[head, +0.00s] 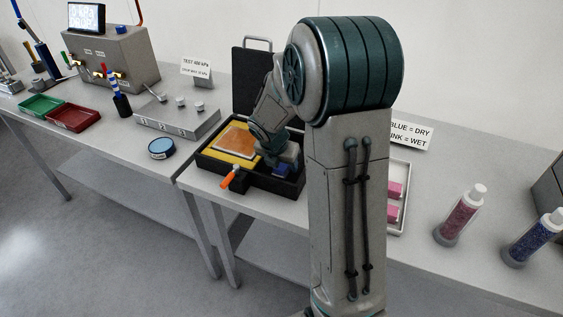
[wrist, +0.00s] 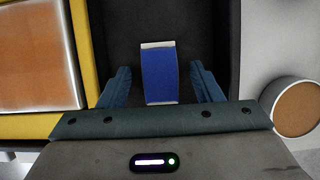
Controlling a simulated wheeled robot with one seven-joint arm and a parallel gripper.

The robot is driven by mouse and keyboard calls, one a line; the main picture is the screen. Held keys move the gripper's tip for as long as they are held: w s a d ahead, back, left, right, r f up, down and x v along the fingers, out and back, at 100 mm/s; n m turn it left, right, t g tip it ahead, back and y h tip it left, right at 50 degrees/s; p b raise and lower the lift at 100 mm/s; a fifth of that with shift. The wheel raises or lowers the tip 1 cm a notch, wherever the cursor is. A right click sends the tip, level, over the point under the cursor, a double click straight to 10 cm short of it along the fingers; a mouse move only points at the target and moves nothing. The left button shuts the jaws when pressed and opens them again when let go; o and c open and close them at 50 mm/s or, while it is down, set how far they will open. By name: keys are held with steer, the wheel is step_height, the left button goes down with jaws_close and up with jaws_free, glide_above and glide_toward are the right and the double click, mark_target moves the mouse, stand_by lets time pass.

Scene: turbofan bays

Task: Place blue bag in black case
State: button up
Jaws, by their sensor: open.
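The black case (head: 291,187) stands open on the bench, its lid (head: 245,78) raised at the back. Yellow foam (wrist: 84,40) with an orange-brown panel (head: 236,139) fills its left part. The blue bag (wrist: 158,75), with white ends, lies in the dark right compartment in the wrist view. My gripper (wrist: 160,82) is open over that compartment, one finger on each side of the bag, with a gap on both sides. In the head view my gripper (head: 283,158) is low inside the case and largely hides the bag.
An orange-handled tool (head: 230,178) is at the case's front edge. A pale tray with pink bags (head: 394,190) is partly hidden behind my arm. Pink (head: 460,216) and blue (head: 533,238) bead-filled cylinders stand at right. A blue round tin (head: 161,148) lies left of the case.

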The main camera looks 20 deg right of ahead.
steer(key=p+v, duration=0.1)
steer(key=v, duration=1)
steer(key=s+a+r+m+y, duration=0.1)
steer(key=s+a+m, duration=0.2)
steer(key=s+m, duration=0.7)
steer(key=s+a+r+m+y, duration=0.2)
steer(key=s+m, duration=0.9)
steer(key=m, duration=0.6)
steer(key=shift+a+r, duration=0.3)
steer(key=shift+a, duration=0.3)
steer(key=shift+s, duration=0.1)
